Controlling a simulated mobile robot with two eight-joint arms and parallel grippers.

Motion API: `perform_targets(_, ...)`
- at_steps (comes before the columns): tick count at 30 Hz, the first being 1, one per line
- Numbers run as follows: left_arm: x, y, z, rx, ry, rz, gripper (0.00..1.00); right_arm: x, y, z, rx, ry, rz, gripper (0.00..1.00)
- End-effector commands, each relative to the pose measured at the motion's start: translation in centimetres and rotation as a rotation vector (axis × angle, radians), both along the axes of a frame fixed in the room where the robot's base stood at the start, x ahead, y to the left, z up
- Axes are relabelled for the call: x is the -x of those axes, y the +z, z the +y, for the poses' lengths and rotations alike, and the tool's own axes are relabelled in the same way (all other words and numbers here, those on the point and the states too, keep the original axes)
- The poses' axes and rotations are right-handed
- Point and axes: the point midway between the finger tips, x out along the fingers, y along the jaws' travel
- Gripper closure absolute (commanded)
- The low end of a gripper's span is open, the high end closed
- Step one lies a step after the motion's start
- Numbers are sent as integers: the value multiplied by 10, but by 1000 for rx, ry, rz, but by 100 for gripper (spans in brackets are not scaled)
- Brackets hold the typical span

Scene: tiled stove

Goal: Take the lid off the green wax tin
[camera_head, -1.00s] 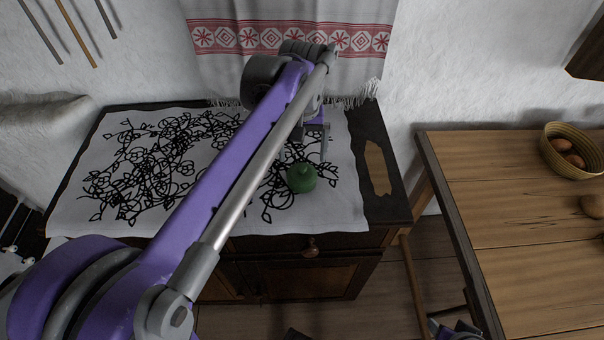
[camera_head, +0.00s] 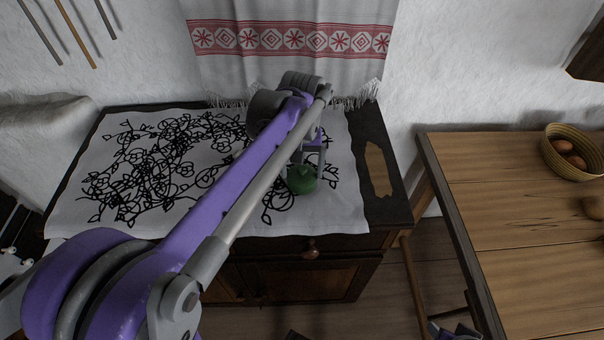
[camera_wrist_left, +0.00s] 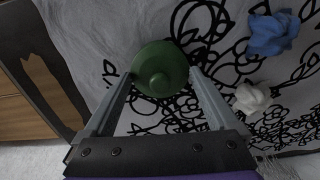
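The green wax tin (camera_head: 302,181), round with a small knob on its lid, stands on the patterned white cloth near the front edge of the cabinet. In the left wrist view the tin (camera_wrist_left: 160,72) shows from above, between the fingertips. My left gripper (camera_head: 309,166) is just behind the tin in the head view. In the wrist view its two fingers (camera_wrist_left: 161,78) are spread, one at each side of the tin's rim; I cannot tell whether they touch it. My right gripper (camera_head: 455,332) shows only in part at the bottom edge, too cut off to judge.
A crumpled blue thing (camera_wrist_left: 272,33) and a crumpled white thing (camera_wrist_left: 250,97) lie on the cloth near the tin. A wooden table (camera_head: 500,235) with a basket (camera_head: 553,151) stands at the right. A curtain (camera_head: 290,50) hangs behind the cabinet.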

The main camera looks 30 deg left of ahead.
Motion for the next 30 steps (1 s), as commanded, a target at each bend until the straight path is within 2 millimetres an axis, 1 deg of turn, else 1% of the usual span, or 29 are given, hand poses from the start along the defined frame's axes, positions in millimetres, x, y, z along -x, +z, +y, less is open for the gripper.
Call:
perform_targets(1,0,0,0,0,0,0,47,0,0,0,0,0,0,50)
perform_targets(3,0,0,0,0,0,0,59,0,0,0,0,0,0,50)
perform_targets(10,0,1,0,0,0,0,60,0,0,0,0,0,0,50)
perform_targets(13,0,9,0,0,0,0,60,0,1,0,0,0,0,50)
perform_targets(17,0,32,0,0,0,0,60,-1,4,0,0,0,-1,50)
perform_targets(21,0,61,0,0,0,0,60,-1,7,0,0,0,-3,50)
perform_targets(24,0,79,0,0,0,0,60,-1,9,0,0,0,-3,50)
perform_targets(27,0,92,1,0,3,0,60,-2,12,0,0,0,-4,50)
perform_targets(30,-2,98,8,-1,17,0,60,-3,18,0,0,0,-7,50)
